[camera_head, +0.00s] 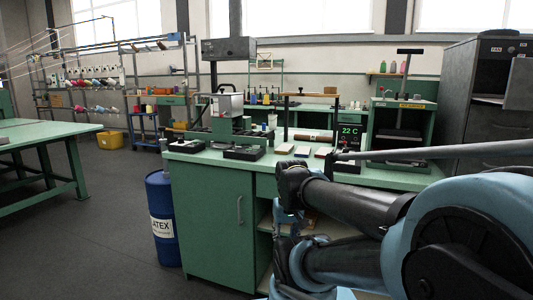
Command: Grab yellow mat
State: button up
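No mat that is clearly yellow can be made out. Three small flat pieces lie in a row near the front edge of the green workbench (215,162): a pale tan one (285,148), a whitish one with a reddish edge (303,151) and a dark one (322,153). They are too small to tell whether one is the yellow mat. My arm's black and blue links fill the lower right, in front of the bench. My gripper's fingers cannot be seen.
A blue latex barrel (162,220) stands left of the bench. A green table (45,135) is at far left, with open floor between. A brown roll (313,135), a display reading 22 C (349,132) and a press (402,120) stand on the bench.

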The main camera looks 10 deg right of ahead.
aim_at(284, 148)
jog(key=u, duration=1.35)
jog(key=k, duration=1.1)
jog(key=z, duration=1.25)
jog(key=i, duration=1.3)
jog(key=u, duration=0.05)
